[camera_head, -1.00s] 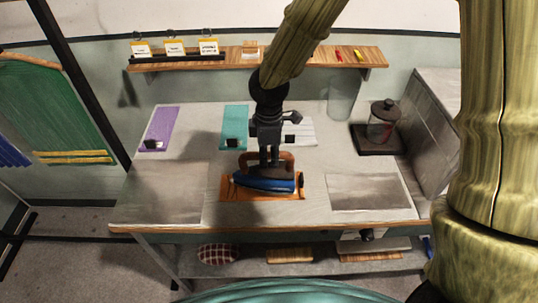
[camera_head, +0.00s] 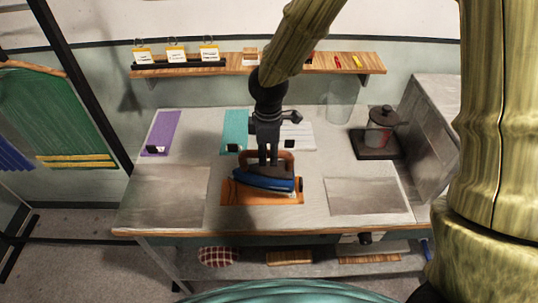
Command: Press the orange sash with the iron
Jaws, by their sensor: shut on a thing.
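The orange sash (camera_head: 262,199) lies flat on the middle of the table, near its front edge. The blue iron (camera_head: 262,180) with a brown handle is over the sash and covers its middle and right part. The iron looks slightly tilted; I cannot tell whether its sole touches the cloth. My gripper (camera_head: 270,161) reaches down from above and is shut on the iron's handle. The fingertips are partly lost against the dark handle.
Purple (camera_head: 160,132), teal (camera_head: 235,131) and white (camera_head: 299,136) cloths lie behind, with small black blocks on them. Grey sheets (camera_head: 170,196) (camera_head: 368,195) flank the sash. A lidded jar (camera_head: 382,128) stands back right. A wooden shelf (camera_head: 290,62) runs along the wall.

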